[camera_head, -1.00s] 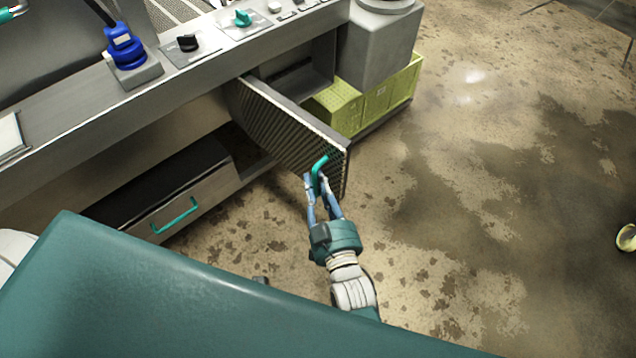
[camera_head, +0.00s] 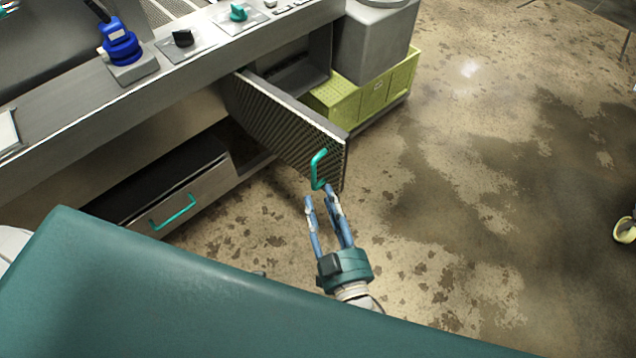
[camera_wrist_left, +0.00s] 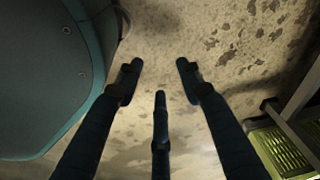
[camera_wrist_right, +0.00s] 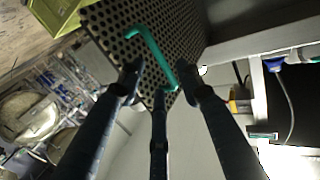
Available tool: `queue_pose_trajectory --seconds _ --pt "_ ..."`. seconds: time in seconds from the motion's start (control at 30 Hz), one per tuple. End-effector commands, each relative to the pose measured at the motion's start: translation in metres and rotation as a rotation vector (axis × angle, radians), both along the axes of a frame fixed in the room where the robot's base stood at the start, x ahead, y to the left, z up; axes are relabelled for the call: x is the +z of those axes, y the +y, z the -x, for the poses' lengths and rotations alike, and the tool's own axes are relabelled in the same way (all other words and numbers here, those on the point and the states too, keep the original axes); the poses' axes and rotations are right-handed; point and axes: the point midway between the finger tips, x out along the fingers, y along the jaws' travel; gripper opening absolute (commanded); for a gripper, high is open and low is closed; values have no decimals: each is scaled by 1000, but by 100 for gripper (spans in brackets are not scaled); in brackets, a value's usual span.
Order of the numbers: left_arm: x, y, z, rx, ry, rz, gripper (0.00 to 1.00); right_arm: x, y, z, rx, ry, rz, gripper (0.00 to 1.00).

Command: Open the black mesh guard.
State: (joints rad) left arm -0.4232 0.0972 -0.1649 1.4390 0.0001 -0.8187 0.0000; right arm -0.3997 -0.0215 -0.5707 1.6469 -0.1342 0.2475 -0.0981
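The black mesh guard (camera_head: 285,125) stands swung out from the cabinet front, its hinged side at the cabinet and its free edge over the floor. It carries a teal handle (camera_head: 317,170) near the free edge. My right gripper (camera_head: 322,197) is open and empty, just in front of and below the handle. In the right wrist view, the handle (camera_wrist_right: 152,52) and the mesh guard (camera_wrist_right: 183,22) lie beyond the spread fingers. My left gripper (camera_wrist_left: 158,78) is open and empty over the floor in the left wrist view; I cannot make it out in the head view.
A drawer (camera_head: 185,195) with a teal handle is left of the guard. Yellow-green crates (camera_head: 375,92) stand behind the guard, below a grey box (camera_head: 372,45). The console (camera_head: 150,75) with knobs runs above. The floor (camera_head: 480,220) to the right is open.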

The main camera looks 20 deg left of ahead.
Motion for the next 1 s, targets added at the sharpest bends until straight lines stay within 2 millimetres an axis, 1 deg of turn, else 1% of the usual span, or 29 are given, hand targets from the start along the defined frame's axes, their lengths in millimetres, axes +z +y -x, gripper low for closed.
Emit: queue_pose_trajectory --seconds 0.03,0.1,0.23,0.4,0.63,0.7,0.73,0.77,0.8,0.83,0.87,0.9,0.97,1.0 --pt "0 0 0 0 0 0 38 -1 -6 10 0 2 1 36" --pt "0 0 0 0 0 0 38 0 -13 20 0 1 1 36" --pt "0 0 0 0 0 -1 38 0 -22 34 -1 1 1 36" --pt "0 0 0 0 0 -1 38 0 -26 41 -1 0 0 36" --pt "0 1 0 0 0 -1 38 0 -26 41 -1 -1 -1 36" --pt "0 1 0 0 0 -1 24 -3 -27 40 -2 6 4 36" --pt "0 1 0 0 0 -1 18 -7 -29 39 -4 16 12 36" --pt "0 1 0 0 0 -1 12 -15 -32 38 -7 36 24 36" --pt "0 1 0 0 0 -1 4 -31 -38 36 -14 73 49 36" --pt "0 1 0 0 0 -1 0 -47 -45 34 -21 112 73 36" --pt "0 1 0 -1 0 -1 0 -66 -54 33 -30 162 102 36" --pt "0 1 0 0 0 -1 0 -96 -69 32 -46 240 148 36" --pt "0 1 0 -1 1 -1 0 -146 -99 35 -78 380 225 36" --pt "0 1 0 -1 1 -1 0 -180 -123 41 -104 483 273 36"
